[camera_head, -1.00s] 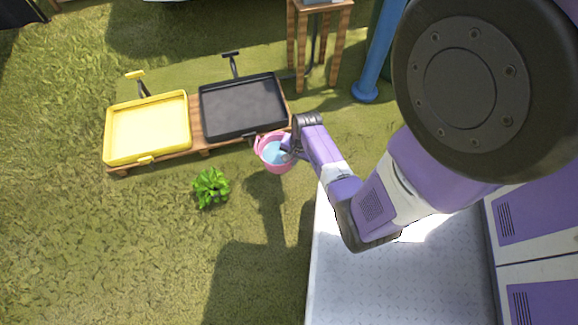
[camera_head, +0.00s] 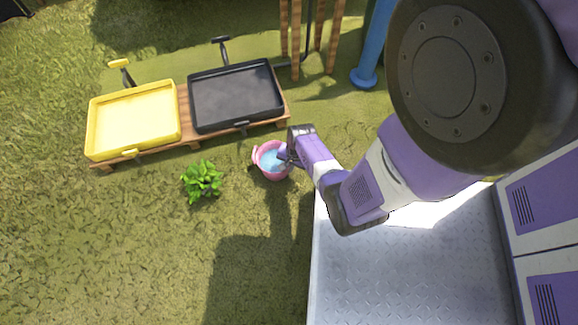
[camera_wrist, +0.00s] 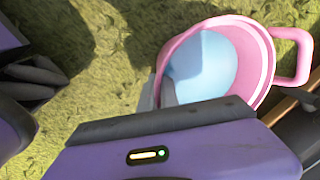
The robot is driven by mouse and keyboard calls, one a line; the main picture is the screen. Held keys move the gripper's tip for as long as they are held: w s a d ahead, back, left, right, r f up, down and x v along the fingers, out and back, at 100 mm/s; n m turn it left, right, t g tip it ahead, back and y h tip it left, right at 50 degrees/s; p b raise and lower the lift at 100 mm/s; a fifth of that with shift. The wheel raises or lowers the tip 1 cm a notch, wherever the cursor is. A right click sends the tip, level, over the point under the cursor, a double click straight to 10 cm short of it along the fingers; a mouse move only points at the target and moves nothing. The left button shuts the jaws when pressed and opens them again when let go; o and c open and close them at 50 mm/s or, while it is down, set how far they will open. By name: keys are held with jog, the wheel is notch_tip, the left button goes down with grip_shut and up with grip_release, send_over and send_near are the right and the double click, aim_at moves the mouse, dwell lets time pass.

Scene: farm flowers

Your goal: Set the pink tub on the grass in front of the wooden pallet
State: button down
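The pink tub (camera_head: 264,170), light blue inside, is just below and in front of the right end of the wooden pallet (camera_head: 196,143) in the head view. My gripper (camera_head: 284,156) is at the tub's right side. In the wrist view my gripper's fingers (camera_wrist: 160,92) are closed on the tub's near rim. I cannot tell whether the tub's base touches the grass.
A yellow tray (camera_head: 133,122) and a black tray (camera_head: 236,97) stand on the pallet. A leafy green plant (camera_head: 202,181) grows on the grass left of the tub. A blue post (camera_head: 364,76) and a wooden stand (camera_head: 330,50) are behind. Open grass (camera_head: 130,250) lies in front.

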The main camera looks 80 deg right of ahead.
jog(key=shift+d+f, duration=0.1)
jog(key=shift+f, duration=0.1)
jog(key=c, duration=2)
grip_release()
jog(key=shift+f, duration=0.1)
jog(key=shift+c, duration=0.2)
jog(key=o, duration=0.4)
jog(key=shift+o, duration=0.2)
